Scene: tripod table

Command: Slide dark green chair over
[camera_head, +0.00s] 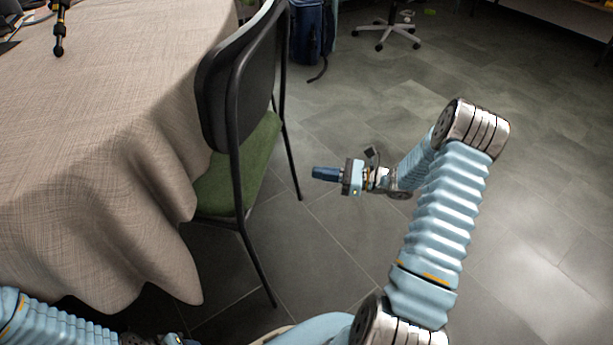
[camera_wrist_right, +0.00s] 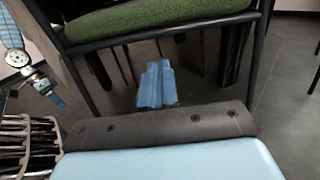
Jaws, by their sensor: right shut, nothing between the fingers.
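The chair has a dark green seat (camera_head: 238,168), a black backrest (camera_head: 243,75) and thin black legs. It stands at the table, its seat partly behind the tablecloth. My right gripper (camera_head: 318,173) is shut and empty, to the right of the chair and apart from it in the head view. In the right wrist view its blue fingers (camera_wrist_right: 156,85) are together, below the green seat (camera_wrist_right: 150,18) and between the chair legs in the picture. My left arm shows at the lower left of the head view. My left gripper (camera_wrist_right: 55,98) shows small in the wrist view, its opening unclear.
A table with a beige cloth (camera_head: 90,130) fills the left side, its cloth hanging low. A small black tripod (camera_head: 59,30) stands on it. A dark blue bag (camera_head: 308,35) and a wheeled chair base (camera_head: 386,30) are at the back. The tiled floor at right is clear.

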